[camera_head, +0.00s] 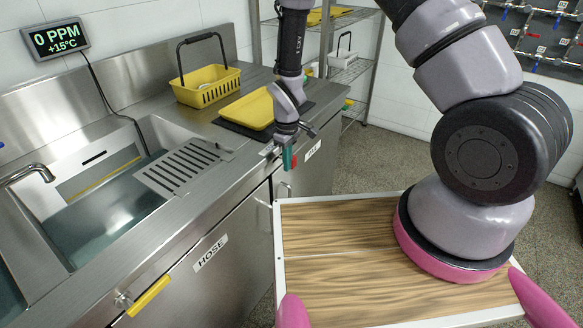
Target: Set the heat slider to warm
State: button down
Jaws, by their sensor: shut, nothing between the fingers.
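My gripper (281,152) hangs from the arm at the front edge of the steel counter (241,136), above the cabinet doors. It is shut, with nothing held. A small teal and red piece (290,158) shows right at its fingertips; I cannot tell whether it belongs to the gripper or to the counter front. No heat slider or warm mark can be made out in this view. The area behind the fingers is partly hidden by the gripper.
A sink (80,215) with a slotted drain plate (184,165) is at left. A yellow basket (207,86) and a yellow tray (247,108) stand on the counter. A yellow handle (148,296) juts from the front. A wire shelf (350,69) stands behind; speckled floor (385,160) is open at right.

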jog(key=shift+w+d, duration=1)
jog(key=shift+w, duration=0.25)
jog(key=shift+s+a, duration=0.1)
jog(key=shift+s, duration=0.05)
jog(key=shift+s+a, duration=0.55)
jog(key=shift+s, duration=0.15)
jog(key=shift+r, duration=4.5)
